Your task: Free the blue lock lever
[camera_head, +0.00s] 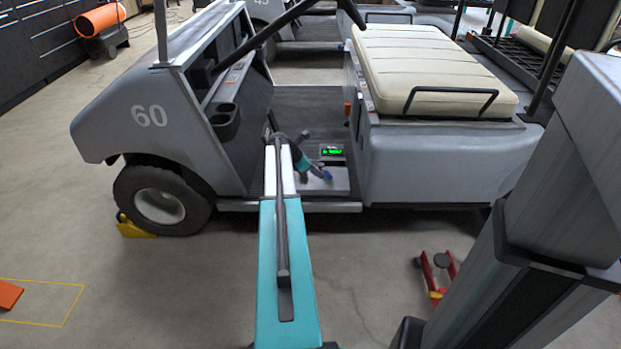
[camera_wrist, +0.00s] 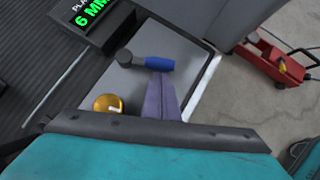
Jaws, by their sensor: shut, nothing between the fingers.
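The blue lock lever (camera_wrist: 160,63) shows in the wrist view, with a blue grip and a dark round pivot at its left end. It lies over a grey plate (camera_wrist: 128,80) on the cart floor. In the head view the lever (camera_head: 328,174) is a small blue spot on that plate. My gripper (camera_wrist: 162,76) is shut and empty, its purple fingers together. The fingertips are right at the grip's near side; I cannot tell whether they touch it. In the head view my gripper (camera_head: 318,171) is small and partly hidden by my arm.
A black display (camera_wrist: 92,14) with green characters, including "6 MM", stands beside the lever. A brass-coloured round knob (camera_wrist: 107,103) sits on the plate left of my fingers. The cart's seat base (camera_head: 435,160) rises to the right. A red jack (camera_head: 437,275) stands on the floor.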

